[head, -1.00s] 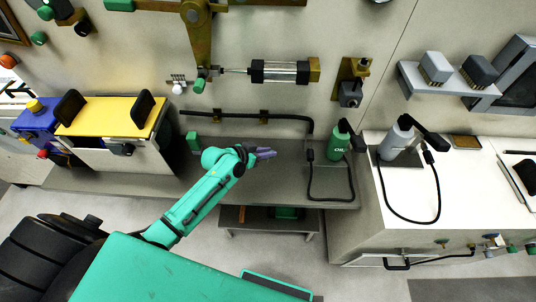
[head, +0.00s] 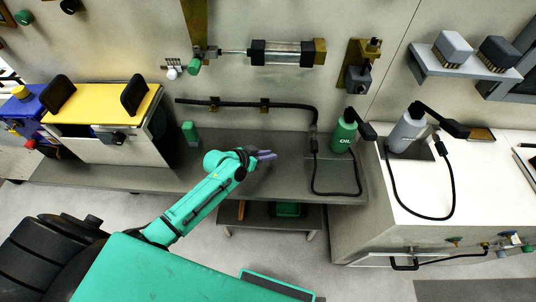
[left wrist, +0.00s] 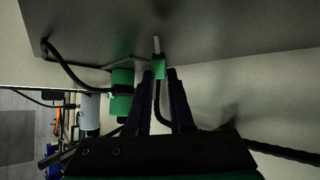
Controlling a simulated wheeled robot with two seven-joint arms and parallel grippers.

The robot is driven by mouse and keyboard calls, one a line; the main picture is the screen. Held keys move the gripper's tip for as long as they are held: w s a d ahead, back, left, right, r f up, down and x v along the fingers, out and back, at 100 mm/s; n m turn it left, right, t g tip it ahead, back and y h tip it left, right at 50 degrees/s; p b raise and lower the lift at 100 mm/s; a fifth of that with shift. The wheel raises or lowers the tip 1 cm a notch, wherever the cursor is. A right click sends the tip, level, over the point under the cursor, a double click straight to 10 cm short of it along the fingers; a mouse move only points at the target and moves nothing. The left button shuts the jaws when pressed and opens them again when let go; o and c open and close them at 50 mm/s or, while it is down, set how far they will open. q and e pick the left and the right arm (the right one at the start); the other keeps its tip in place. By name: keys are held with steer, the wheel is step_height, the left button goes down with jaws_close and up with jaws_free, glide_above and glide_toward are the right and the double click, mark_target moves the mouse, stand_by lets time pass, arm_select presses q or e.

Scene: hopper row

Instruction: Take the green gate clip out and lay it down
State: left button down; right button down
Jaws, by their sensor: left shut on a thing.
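My left gripper (head: 264,156) is over the grey bench top in the head view, with its fingers pointing right. In the left wrist view its dark fingers (left wrist: 159,76) are shut on a small green clip (left wrist: 158,68) with a thin grey pin (left wrist: 156,43) sticking out past the tips. The clip is too small or hidden to make out at the fingers in the head view. Whether it touches the bench is unclear. My right gripper is not in view.
The grey bench (head: 285,178) has free room around the gripper. A green block (head: 190,132) stands at its back left and a green oil bottle (head: 344,135) at its right, beside a looped black hose (head: 316,180). A black pipe (head: 240,104) runs along the wall.

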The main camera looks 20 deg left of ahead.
arm_select(q)
steer(key=c, duration=0.7)
jaws_free()
steer(key=v, duration=1.4)
steer(key=shift+s+r+b, duration=0.2)
steer(key=shift+r+b, duration=0.05)
steer(key=shift+b, duration=0.15)
